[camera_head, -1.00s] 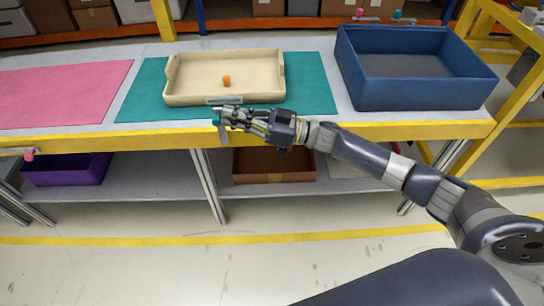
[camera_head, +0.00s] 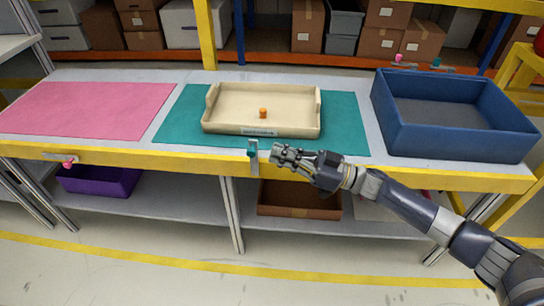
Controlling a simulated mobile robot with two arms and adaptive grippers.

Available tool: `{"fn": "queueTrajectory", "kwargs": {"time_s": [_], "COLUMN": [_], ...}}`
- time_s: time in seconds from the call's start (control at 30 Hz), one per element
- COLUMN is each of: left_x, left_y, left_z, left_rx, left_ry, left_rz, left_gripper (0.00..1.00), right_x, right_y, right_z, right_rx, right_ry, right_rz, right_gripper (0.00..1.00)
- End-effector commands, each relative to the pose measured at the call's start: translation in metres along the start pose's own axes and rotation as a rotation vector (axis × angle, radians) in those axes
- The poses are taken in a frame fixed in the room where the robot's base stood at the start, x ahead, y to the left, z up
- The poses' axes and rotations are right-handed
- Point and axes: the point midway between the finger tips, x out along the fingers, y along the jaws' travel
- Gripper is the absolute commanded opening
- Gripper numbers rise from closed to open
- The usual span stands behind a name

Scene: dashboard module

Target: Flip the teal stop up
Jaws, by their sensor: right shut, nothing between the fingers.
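The teal stop (camera_head: 252,148) is at the table's front edge, in front of the teal mat (camera_head: 349,139). Its teal end shows near the top of the yellow edge strip, with a grey piece running down below it. It looks roughly upright, but it is small in the picture. My right gripper (camera_head: 273,153) is shut and empty just to the right of the stop, with a small gap between them. My left gripper is not in view.
A cream tray (camera_head: 216,124) holding an orange piece (camera_head: 263,113) stands on the teal mat. A blue bin (camera_head: 455,143) is at right, a pink mat (camera_head: 85,110) at left. A pink stop (camera_head: 68,163) hangs at the front edge. More stops are at the back edge.

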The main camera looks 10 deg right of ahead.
Motion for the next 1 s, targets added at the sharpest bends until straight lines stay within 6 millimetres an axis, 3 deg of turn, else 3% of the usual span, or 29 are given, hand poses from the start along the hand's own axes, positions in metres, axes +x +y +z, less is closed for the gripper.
{"fn": "queueTrajectory", "kwargs": {"time_s": [0.03, 0.2, 0.4, 1.0], "left_x": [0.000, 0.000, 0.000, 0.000], "left_y": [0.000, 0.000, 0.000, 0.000], "left_z": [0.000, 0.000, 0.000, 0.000], "left_rx": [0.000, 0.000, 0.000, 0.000], "left_ry": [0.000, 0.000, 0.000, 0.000], "left_rz": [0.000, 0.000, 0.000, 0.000], "left_gripper": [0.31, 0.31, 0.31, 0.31], "right_x": [-0.015, -0.050, -0.073, -0.078], "right_y": [0.001, 0.002, 0.002, 0.002], "right_z": [0.002, 0.002, 0.002, 0.002], "right_rx": [0.000, 0.001, 0.000, 0.000], "right_ry": [-0.005, -0.007, -0.005, -0.005], "right_rz": [0.004, 0.007, 0.006, 0.007], "right_gripper": [0.00, 0.00, 0.00, 0.00]}}
